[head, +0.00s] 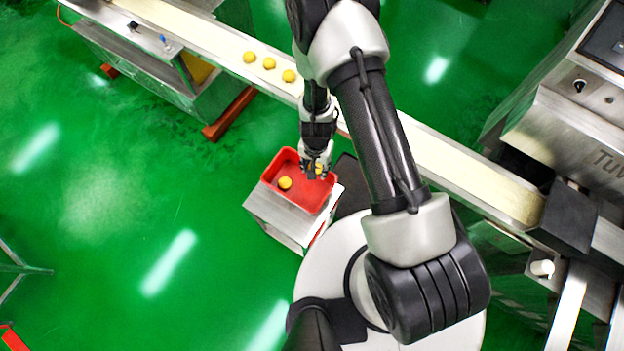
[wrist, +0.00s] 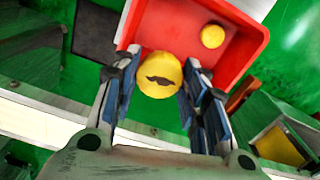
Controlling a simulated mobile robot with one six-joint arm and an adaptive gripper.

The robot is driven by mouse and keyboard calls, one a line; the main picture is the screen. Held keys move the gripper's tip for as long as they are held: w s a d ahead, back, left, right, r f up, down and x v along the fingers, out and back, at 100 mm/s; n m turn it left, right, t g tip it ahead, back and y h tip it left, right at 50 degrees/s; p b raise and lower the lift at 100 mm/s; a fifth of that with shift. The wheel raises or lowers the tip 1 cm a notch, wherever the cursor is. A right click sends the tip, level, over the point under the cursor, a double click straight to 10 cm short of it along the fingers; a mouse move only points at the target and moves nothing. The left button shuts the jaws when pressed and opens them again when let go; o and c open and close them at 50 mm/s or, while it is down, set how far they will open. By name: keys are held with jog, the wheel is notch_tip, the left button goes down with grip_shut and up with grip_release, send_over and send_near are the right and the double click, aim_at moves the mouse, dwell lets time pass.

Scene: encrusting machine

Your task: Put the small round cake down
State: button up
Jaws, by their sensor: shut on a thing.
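My gripper (head: 317,172) is shut on a small round yellow cake (wrist: 160,76), which has a dark mark on its face in the wrist view. In the head view the held cake (head: 319,168) shows only partly between the fingers. The gripper is over the right part of a red tray (head: 306,200). A second yellow cake (head: 285,183) lies in the tray to the left of the gripper; it also shows in the wrist view (wrist: 213,36). I cannot tell whether the held cake touches the tray floor.
The tray sits on a metal box (head: 283,222). A pale conveyor belt (head: 450,165) runs diagonally behind it, with several yellow cakes (head: 269,63) on it. Machines (head: 570,115) stand at the right and upper left. Bare tray floor lies in front of the second cake.

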aim_at(315, 188)
notch_tip(315, 188, down, 17)
jog(key=b, duration=1.5)
jog(key=shift+b, duration=0.35)
jog(key=shift+f, duration=0.1)
jog(key=shift+f, duration=0.15)
jog(key=o, duration=0.6)
jog(key=shift+o, duration=0.8)
